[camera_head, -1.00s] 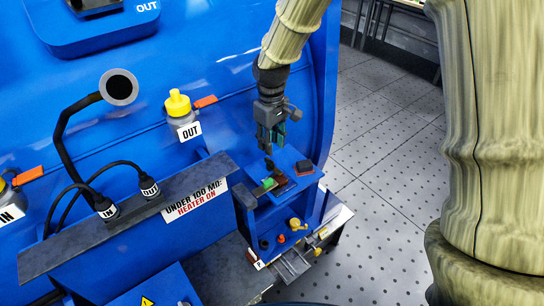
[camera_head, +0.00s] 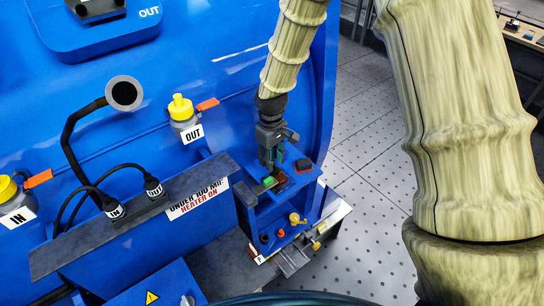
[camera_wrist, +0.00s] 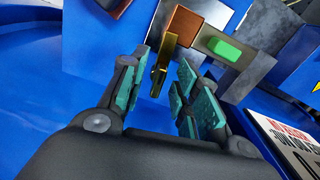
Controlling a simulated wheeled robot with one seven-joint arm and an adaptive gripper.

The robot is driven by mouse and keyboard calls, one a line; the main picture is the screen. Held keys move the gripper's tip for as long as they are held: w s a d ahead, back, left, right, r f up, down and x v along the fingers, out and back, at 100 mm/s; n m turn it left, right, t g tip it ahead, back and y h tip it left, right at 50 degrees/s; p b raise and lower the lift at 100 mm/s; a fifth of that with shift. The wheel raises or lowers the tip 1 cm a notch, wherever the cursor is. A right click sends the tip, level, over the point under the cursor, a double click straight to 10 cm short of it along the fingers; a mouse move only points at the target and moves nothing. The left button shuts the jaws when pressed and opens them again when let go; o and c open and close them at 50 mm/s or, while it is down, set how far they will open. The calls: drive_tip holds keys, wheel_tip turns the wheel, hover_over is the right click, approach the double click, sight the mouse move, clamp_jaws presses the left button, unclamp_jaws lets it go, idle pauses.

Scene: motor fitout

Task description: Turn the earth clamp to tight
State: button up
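A brass lever (camera_wrist: 163,62), apparently the earth clamp's handle, stands out in the wrist view beside a copper block (camera_wrist: 186,22). My gripper (camera_wrist: 160,82) is open, with the lever between its teal finger pads; a gap shows on the right, and I cannot tell whether the left pad touches it. In the head view my gripper (camera_head: 269,164) points down at the top of a small blue cabinet (camera_head: 264,217) and hides most of the clamp.
A green button (camera_wrist: 225,48) sits on a grey plate right of the copper block; it also shows in the head view (camera_head: 269,182). A dark red block (camera_head: 303,165) stands close right of my gripper. A yellow knob (camera_head: 295,218) and an orange knob (camera_head: 281,234) sit below. A labelled rail (camera_head: 135,212) lies left.

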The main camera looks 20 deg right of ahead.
clamp_jaws()
drive_tip(key=shift+m, duration=0.7)
unclamp_jaws()
wheel_tip(320, 180, up, 12)
idle(0.6)
